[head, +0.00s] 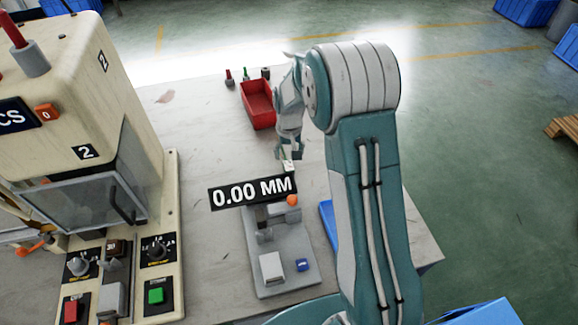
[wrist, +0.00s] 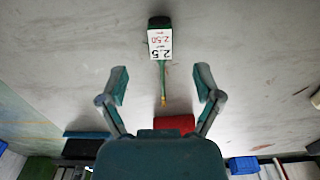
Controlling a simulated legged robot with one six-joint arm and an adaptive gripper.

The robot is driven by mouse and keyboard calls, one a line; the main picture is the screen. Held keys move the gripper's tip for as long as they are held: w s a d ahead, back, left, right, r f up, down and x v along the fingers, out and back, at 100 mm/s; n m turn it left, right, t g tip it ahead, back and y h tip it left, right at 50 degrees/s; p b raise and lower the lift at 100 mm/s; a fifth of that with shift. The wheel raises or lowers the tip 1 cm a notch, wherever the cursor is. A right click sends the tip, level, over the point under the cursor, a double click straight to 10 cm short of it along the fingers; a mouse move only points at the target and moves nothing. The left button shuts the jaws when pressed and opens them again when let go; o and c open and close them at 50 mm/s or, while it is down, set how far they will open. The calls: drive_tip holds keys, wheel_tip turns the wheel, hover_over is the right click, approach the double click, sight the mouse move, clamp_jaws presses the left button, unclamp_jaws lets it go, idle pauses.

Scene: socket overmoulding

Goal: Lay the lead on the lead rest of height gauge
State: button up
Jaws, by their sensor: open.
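The lead shows in the wrist view as a green cable (wrist: 161,77) with a black end (wrist: 159,22), a white 2.5 tag (wrist: 160,44) and a gold tip. In the head view its tag (head: 289,166) is just behind the 0.00 MM display. My gripper (head: 290,152) is open above the lead; in the wrist view its fingers (wrist: 161,74) stand wide on either side of the cable, not touching it. The height gauge (head: 283,279) stands in front, a grey base with the display (head: 252,192) and an orange knob (head: 292,200). I cannot make out the lead rest clearly.
A red bin (head: 258,104) stands behind, with several small plugs (head: 246,73) near it. The beige press (head: 60,110) with its control buttons takes up the left. A blue item (head: 327,222) lies right of the gauge. Bare table (head: 190,125) lies left of the bin.

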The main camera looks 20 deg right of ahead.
sight(289, 168)
drive_tip(key=f, duration=0.7)
drive_tip(key=shift+s, duration=0.2)
clamp_jaws()
